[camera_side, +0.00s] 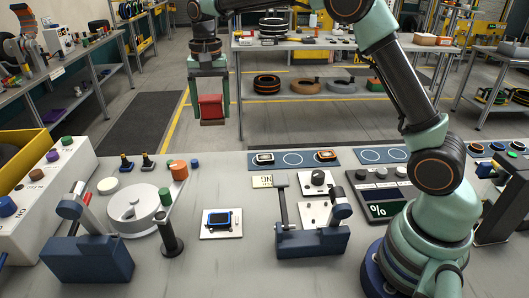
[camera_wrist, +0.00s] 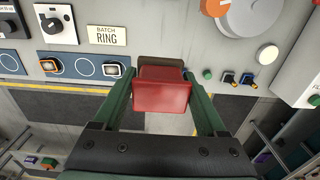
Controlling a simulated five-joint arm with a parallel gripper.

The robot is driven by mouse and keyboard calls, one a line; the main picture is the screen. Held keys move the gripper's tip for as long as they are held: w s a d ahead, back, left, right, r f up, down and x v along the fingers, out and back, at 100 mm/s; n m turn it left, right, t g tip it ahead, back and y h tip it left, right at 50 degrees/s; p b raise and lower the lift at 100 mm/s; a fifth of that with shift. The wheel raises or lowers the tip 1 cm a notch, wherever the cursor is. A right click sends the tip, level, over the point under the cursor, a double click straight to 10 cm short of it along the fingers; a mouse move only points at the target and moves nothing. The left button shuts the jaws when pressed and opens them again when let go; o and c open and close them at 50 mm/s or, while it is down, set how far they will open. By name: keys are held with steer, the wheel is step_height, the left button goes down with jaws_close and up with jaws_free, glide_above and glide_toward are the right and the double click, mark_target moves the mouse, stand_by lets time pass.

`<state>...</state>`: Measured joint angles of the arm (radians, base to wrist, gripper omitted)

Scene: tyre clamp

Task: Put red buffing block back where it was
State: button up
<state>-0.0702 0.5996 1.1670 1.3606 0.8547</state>
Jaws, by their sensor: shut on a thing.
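The red buffing block (camera_side: 210,107) hangs in my gripper (camera_side: 209,112) in the side view, held in the air past the far edge of the bench. It has a brown layer along one side. In the wrist view the red block (camera_wrist: 162,95) sits between the two green fingers of my gripper (camera_wrist: 160,88), which are shut on it. The floor shows beneath and around the block in the wrist view. No marked spot for the block can be made out in these views.
The grey bench (camera_side: 180,270) carries a round white dish (camera_side: 133,208), a blue device on a white plate (camera_side: 221,222), blue clamps and a percent display (camera_side: 383,209). A blue strip with ring outlines (camera_side: 292,159) runs along its far edge. A white button box (camera_side: 45,185) stands at left.

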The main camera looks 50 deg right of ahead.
step_height(320, 180, down, 20)
stand_by(0.6)
steer(key=shift+f, duration=0.1)
steer(key=o, duration=1.2)
steer(key=shift+o, duration=0.2)
